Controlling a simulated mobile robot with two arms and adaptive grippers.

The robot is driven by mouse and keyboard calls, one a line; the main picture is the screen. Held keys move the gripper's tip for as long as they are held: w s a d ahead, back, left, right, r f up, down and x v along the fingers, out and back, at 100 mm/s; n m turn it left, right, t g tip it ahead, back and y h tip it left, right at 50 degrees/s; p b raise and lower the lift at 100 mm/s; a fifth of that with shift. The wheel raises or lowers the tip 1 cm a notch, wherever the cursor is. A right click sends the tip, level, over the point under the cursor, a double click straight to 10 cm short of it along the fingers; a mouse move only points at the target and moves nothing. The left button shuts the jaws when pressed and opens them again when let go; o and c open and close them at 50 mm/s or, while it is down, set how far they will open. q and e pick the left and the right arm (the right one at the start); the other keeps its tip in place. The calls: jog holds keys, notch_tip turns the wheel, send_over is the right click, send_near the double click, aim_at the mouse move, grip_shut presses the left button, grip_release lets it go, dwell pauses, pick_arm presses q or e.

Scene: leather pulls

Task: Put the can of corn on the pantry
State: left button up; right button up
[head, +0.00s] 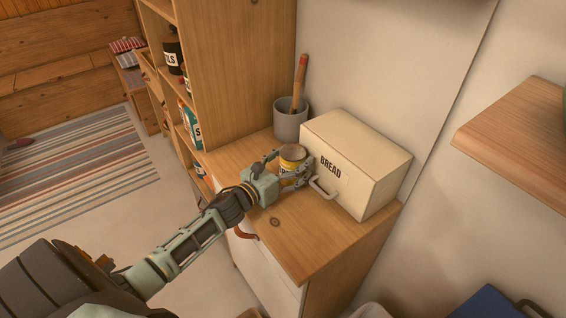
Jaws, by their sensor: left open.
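A yellow can with a pale top (292,154) stands upright on the wooden counter, just left of the bread box. Its label is mostly hidden, so I cannot read it as corn. My left gripper (291,174) is open, with its fingers on either side of the can; I cannot tell whether they touch it. The tall wooden shelf unit (240,70), which looks like the pantry, stands at the left of the counter, with bottles and packages on its shelves. My right gripper does not show.
A cream bread box (375,170) with a front handle stands close to the can on the right. A grey pot (290,122) with a wooden tool stands behind. The counter front (310,235) is clear. A wooden shelf (520,135) juts in at the right.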

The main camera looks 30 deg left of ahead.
pick_arm(q)
jog(key=shift+r, duration=0.25)
jog(key=s, duration=0.3)
jog(key=s+a+b, duration=0.1)
jog(key=s, duration=0.3)
jog(key=s+a+b, duration=0.1)
jog(key=s, duration=0.2)
jog(key=shift+s+f, duration=0.2)
jog(key=shift+s, duration=0.15)
jog(key=shift+s+a+r, duration=0.1)
jog(key=shift+s+a, duration=0.1)
jog(key=shift+s, duration=0.35)
